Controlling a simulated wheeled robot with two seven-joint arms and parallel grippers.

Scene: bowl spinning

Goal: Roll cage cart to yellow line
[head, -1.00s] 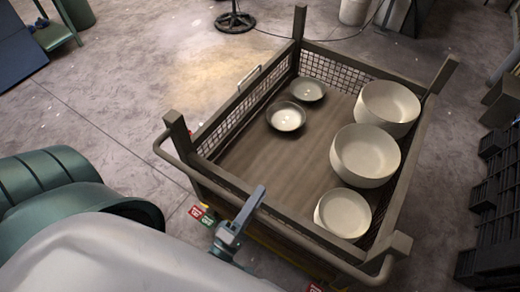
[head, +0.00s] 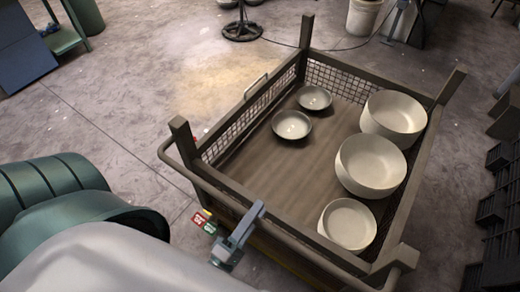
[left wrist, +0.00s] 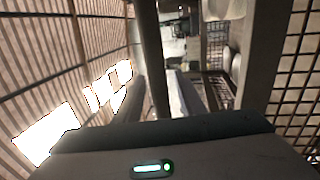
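The cage cart (head: 290,62) has dark posts, mesh sides and a wooden floor. It stands in front of me with its near rail (head: 232,190) towards me. My left gripper (head: 248,222) is at this near rail, left of its middle, with one grey finger showing across it. In the left wrist view, a dark bar (left wrist: 152,60) runs between the grey fingers (left wrist: 170,95); how tightly they close on it is unclear. My right gripper is not in view. No yellow line shows clearly on the visible floor.
Small bowls (head: 292,125) and larger pale bowls (head: 370,165) sit in the cart. Black crates (head: 495,210) stand at the right. A round-based stand (head: 241,31) and a white bucket (head: 362,16) are behind.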

